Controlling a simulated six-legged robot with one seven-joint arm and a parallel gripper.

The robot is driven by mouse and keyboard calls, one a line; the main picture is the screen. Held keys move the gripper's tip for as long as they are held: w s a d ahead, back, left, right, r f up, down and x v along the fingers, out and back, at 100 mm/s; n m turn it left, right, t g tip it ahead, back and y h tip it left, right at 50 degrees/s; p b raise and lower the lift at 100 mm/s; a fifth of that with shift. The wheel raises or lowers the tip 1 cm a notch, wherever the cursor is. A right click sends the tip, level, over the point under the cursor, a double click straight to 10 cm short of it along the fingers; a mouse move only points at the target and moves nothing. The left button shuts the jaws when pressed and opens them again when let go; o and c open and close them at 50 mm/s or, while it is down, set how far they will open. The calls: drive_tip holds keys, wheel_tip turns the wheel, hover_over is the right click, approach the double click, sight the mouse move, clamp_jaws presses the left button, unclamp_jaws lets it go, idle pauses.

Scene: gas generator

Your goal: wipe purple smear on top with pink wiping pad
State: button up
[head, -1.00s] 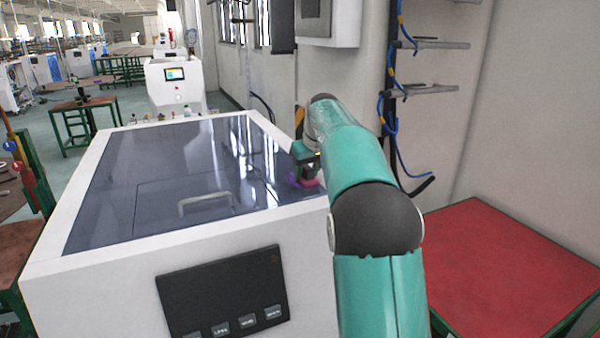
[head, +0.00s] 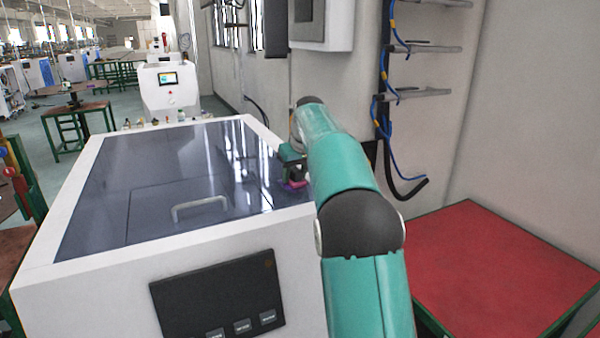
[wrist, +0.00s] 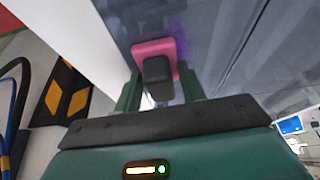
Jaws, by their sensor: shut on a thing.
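The pink wiping pad (wrist: 155,48) with its dark grip block (wrist: 157,78) is held between the two fingers of my gripper (wrist: 158,92), shut on it. The pad lies flat at or very near the dark glass top (head: 150,185) of the white machine; exact contact I cannot tell. The purple smear (wrist: 183,46) shows just beyond and to the right of the pad in the wrist view, partly hidden by it. In the head view the pad (head: 298,184) and smear (head: 286,186) are small at the right edge of the top, partly behind my arm.
A raised handle (head: 200,207) stands on the glass top, left of the pad. A control panel (head: 217,295) is on the machine's front. A red-topped table (head: 500,265) stands at right, by a wall with blue cables (head: 385,110).

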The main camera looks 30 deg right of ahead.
sight(273, 182)
drive_tip(key=shift+a+f, duration=0.2)
drive_tip(key=shift+a, duration=2.6)
drive_tip(key=shift+w, duration=1)
drive_tip(key=shift+d+r, duration=0.15)
drive_tip(key=shift+d, duration=1.8)
drive_tip(key=shift+d+r, duration=0.1)
drive_tip(key=shift+d, duration=1.8)
drive_tip(key=shift+r, duration=3.05)
